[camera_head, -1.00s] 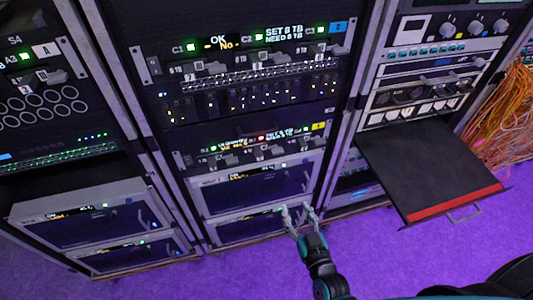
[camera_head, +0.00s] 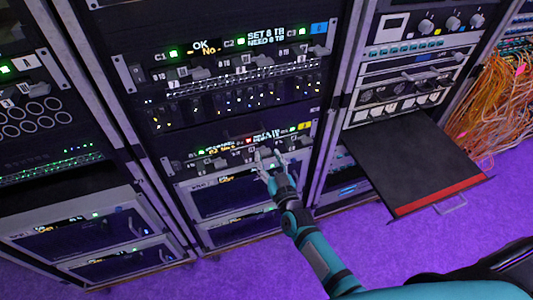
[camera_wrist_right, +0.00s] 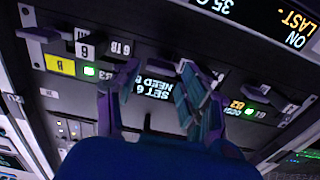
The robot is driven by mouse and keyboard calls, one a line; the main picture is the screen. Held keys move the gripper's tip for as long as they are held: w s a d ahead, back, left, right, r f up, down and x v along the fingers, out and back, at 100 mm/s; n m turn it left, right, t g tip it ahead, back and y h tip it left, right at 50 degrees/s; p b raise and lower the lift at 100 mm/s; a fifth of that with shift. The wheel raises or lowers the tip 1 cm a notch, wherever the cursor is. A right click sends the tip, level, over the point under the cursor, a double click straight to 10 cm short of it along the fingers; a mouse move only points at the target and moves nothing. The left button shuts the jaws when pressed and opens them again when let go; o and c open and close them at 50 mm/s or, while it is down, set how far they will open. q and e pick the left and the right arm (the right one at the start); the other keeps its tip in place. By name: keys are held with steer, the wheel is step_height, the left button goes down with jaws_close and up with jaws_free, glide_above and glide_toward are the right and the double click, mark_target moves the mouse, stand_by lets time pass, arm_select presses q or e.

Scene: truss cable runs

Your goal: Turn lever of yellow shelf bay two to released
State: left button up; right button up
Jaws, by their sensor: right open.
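The yellow shelf is the lower lever panel in the middle rack, with a yellow label (camera_head: 304,127) at its right end; the label also shows in the upside-down right wrist view (camera_wrist_right: 60,66). A red light (camera_head: 249,141) glows at its middle bay. My right gripper (camera_head: 267,155) is open in front of this bay. In the right wrist view its spread fingers (camera_wrist_right: 150,88) frame a small lit screen (camera_wrist_right: 158,80). The bay two lever is mostly hidden behind a finger; its setting cannot be told. I cannot tell whether the finger touches it. My left gripper is not in view.
A neighbouring lever (camera_wrist_right: 270,97) sticks out right of the fingers in the wrist view, another (camera_wrist_right: 40,35) at left. Above is a blue-labelled shelf (camera_head: 318,28). A pulled-out black tray (camera_head: 410,165) with a red edge juts out at right, near orange cables (camera_head: 495,105).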

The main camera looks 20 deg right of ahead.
mark_target(264, 151)
steer(key=shift+w, duration=1.1)
steer(key=c, duration=0.9)
steer(key=shift+o, duration=0.2)
